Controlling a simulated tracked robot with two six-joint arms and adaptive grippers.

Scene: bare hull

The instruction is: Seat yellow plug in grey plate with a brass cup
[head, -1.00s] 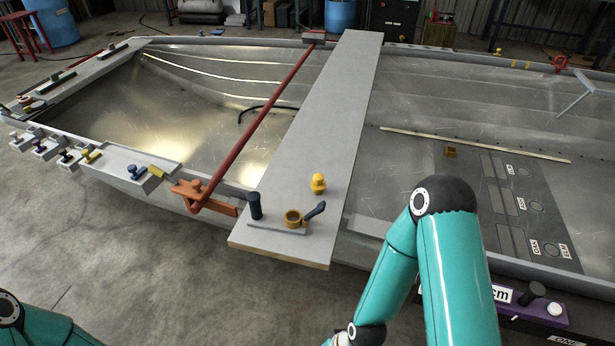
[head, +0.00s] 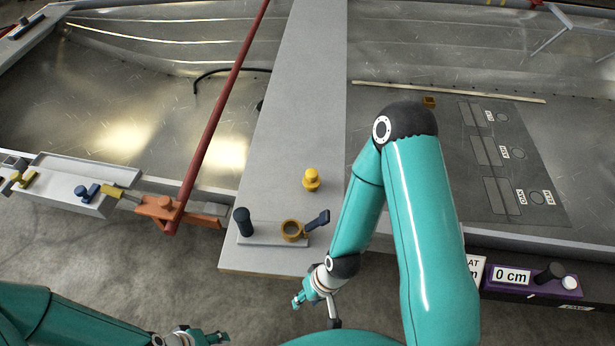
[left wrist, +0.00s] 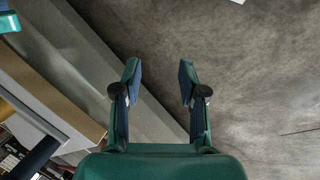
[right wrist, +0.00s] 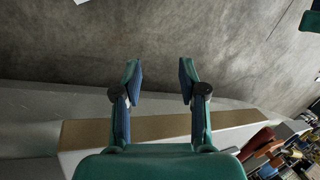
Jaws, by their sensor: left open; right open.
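The yellow plug (head: 311,181) stands upright on the wide pale plank, behind and slightly right of the brass cup. The grey plate (head: 268,239) lies near the plank's front end. It carries the brass cup (head: 292,230), a dark upright post (head: 243,222) at its left and a dark blue lever (head: 319,221) beside the cup. My right gripper (head: 315,306) is past the plank's front edge, apart from plug and plate; it is open and empty in the right wrist view (right wrist: 160,77). My left gripper (head: 205,338) is low at the front, open and empty in the left wrist view (left wrist: 160,77).
The pale plank (head: 290,110) crosses the metal hull. A red bar (head: 222,115) runs along its left, ending at an orange clamp (head: 178,211). A purple box (head: 530,280) is at the right. A small brass block (head: 429,102) lies inside the hull. The plank behind the plug is clear.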

